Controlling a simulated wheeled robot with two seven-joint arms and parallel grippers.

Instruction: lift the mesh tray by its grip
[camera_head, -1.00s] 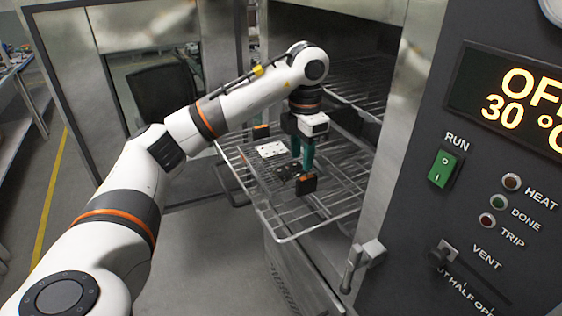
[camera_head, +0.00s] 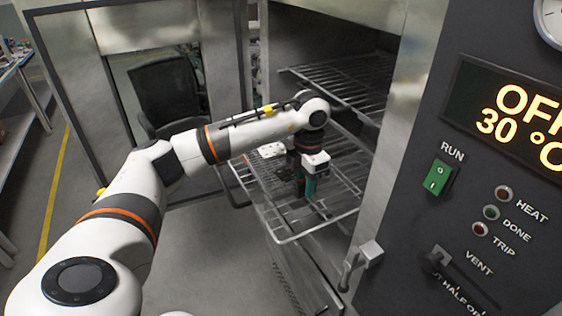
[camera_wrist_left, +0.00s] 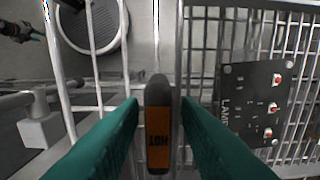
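The wire mesh tray (camera_head: 335,203) lies level, reaching out of the open oven chamber. Its black grip with an orange HOT label (camera_wrist_left: 158,125) stands out in the left wrist view; in the head view my gripper hides it. My left gripper (camera_head: 308,192) points down over the tray. Its teal fingers (camera_wrist_left: 160,103) are spread, one on each side of the grip, with a narrow gap showing on the left. A dark gripper with a teal tip (camera_wrist_left: 28,34), apparently my right one, shows small at the wrist view's upper left; its opening is unclear.
A black LAMP panel (camera_wrist_left: 252,108) lies on the wires beside the grip. Another wire shelf (camera_head: 340,82) is above, inside the oven. The control panel (camera_head: 460,190) stands close on the right.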

